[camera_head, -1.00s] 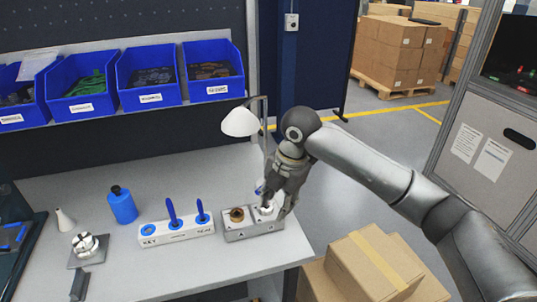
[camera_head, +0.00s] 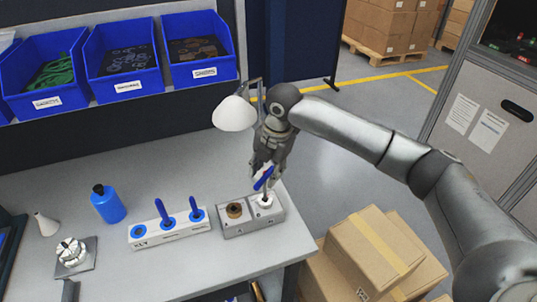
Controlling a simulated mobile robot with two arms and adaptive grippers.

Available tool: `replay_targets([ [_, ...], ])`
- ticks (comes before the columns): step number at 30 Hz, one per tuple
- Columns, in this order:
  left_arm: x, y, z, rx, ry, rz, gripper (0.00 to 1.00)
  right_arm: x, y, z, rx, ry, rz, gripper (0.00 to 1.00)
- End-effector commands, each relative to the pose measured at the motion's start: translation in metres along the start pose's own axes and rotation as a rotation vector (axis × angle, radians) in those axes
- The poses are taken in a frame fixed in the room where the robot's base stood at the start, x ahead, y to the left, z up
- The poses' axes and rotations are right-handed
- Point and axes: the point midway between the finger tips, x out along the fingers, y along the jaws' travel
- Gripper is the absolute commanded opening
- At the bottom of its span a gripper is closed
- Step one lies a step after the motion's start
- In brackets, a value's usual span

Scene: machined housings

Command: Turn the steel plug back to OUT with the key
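The grey block (camera_head: 232,229) on the bench holds a brass plug (camera_head: 235,210) on the left and the pale steel plug (camera_head: 265,199) on the right. My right gripper (camera_head: 264,177) is just above the steel plug, with its fingers closed around a tilted blue key (camera_head: 264,178). Whether the key's lower end touches the plug is too small to tell. The white rack (camera_head: 170,233) left of the block has an empty blue socket over its KEY label and two blue-handled tools standing in it. My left gripper is out of view.
A white lamp (camera_head: 235,114) stands close behind the gripper. Blue bins (camera_head: 122,64) hang behind. Cartons (camera_head: 372,255) stand beyond the bench's right edge.

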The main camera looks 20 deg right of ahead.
Motion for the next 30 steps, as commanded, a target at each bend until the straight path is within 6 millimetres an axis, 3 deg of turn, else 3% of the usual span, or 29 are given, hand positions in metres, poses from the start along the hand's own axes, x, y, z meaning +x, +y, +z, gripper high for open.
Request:
replay_targets([
  [5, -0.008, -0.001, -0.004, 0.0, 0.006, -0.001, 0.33, 0.025, 0.0, -0.001, 0.0, 0.001, -0.001, 0.4],
  [9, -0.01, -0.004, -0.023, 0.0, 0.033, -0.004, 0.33, 0.038, 0.0, 0.0, 0.0, 0.001, -0.001, 0.4],
  [13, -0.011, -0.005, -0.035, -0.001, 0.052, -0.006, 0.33, 0.042, 0.0, 0.0, -0.001, -0.001, 0.0, 0.4],
  [20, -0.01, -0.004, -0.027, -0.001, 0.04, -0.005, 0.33, 0.042, 0.0, 0.0, -0.001, -0.001, 0.001, 0.38],
  [28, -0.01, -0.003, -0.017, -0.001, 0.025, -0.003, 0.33, 0.042, 0.0, 0.0, -0.001, 0.0, 0.001, 0.04],
  [30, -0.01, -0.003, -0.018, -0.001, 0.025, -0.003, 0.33, 0.042, 0.0, 0.0, -0.001, 0.0, 0.001, 0.0],
])
